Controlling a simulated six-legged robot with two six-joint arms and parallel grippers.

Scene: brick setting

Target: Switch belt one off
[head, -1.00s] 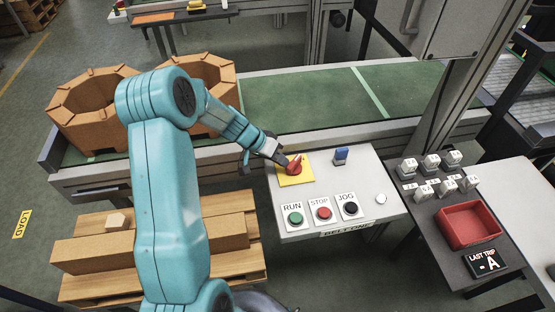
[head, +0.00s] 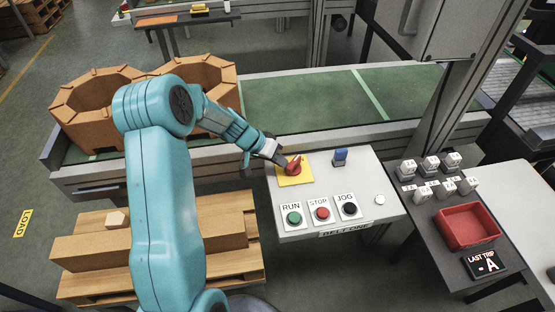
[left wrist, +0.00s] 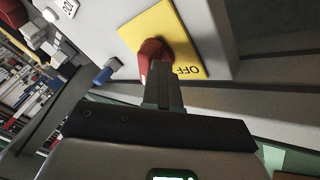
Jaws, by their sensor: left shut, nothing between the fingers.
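The belt one panel (head: 345,185) is a light grey console in front of the green belt. On it a red rotary switch handle (head: 295,165) sits on a yellow plate (head: 296,181). In the left wrist view the red handle (left wrist: 152,55) is partly covered by my fingers, and the yellow plate (left wrist: 190,45) shows the word OFF. My left gripper (head: 284,162) is shut and empty, its tips right at the handle; whether they touch it I cannot tell. RUN green (head: 294,217), STOP red (head: 323,213) and JOG black (head: 350,208) buttons line the front. My right gripper is not in view.
A blue switch (head: 340,155) and a white knob (head: 380,200) are also on the panel. Brown octagonal boxes (head: 88,132) stand on the conveyor belt (head: 300,105). A dark table (head: 445,250) at right holds a red tray (head: 468,226) and white blocks.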

